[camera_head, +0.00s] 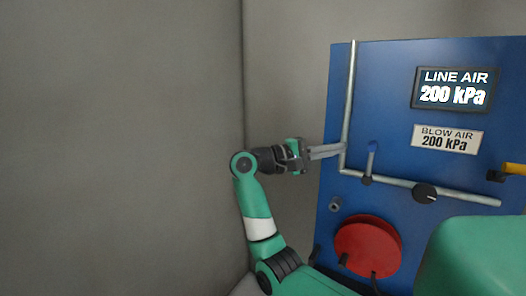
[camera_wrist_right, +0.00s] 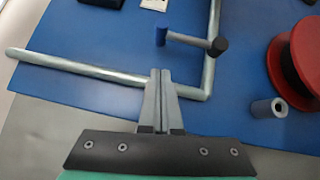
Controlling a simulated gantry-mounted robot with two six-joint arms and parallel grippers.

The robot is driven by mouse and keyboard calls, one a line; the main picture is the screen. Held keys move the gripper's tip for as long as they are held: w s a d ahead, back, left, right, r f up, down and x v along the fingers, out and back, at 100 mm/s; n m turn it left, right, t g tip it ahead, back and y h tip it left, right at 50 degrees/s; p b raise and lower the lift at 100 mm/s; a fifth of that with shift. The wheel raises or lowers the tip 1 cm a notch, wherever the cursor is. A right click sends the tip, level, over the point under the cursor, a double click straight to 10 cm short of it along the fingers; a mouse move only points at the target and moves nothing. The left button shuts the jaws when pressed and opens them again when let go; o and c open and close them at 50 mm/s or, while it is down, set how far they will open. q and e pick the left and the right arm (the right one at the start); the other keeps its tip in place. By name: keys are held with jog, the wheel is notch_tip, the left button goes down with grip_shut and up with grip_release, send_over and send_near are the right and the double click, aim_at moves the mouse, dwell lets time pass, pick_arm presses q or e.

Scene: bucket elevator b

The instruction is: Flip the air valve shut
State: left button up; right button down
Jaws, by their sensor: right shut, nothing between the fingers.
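My right gripper (camera_head: 342,149) is shut and empty, its fingertips at the grey pipe near the left edge of the blue panel. In the right wrist view the closed fingers (camera_wrist_right: 160,74) overlap the pipe; I cannot tell whether they touch it. A small lever with a blue tip (camera_head: 372,148) stands upright on a dark pivot (camera_head: 367,180), just right of the fingers. In the wrist view its blue tip (camera_wrist_right: 161,37) lies beyond the fingertips, apart from them. A yellow handle (camera_head: 515,168) shows at the right edge. Which one is the air valve is not labelled. My left gripper is not in view.
The blue panel (camera_head: 390,90) carries a grey pipe (camera_head: 350,95) with a bend, a black knob (camera_head: 424,193), a red reel (camera_head: 368,246) and a small grey stub (camera_head: 335,204). Displays read LINE AIR (camera_head: 455,89) 200 kPa and BLOW AIR (camera_head: 447,139) 200 kPa.

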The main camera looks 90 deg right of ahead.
jog(key=p+v, duration=0.2)
jog(key=v, duration=0.7)
jog(key=shift+f, duration=0.15)
jog(key=shift+a, duration=0.15)
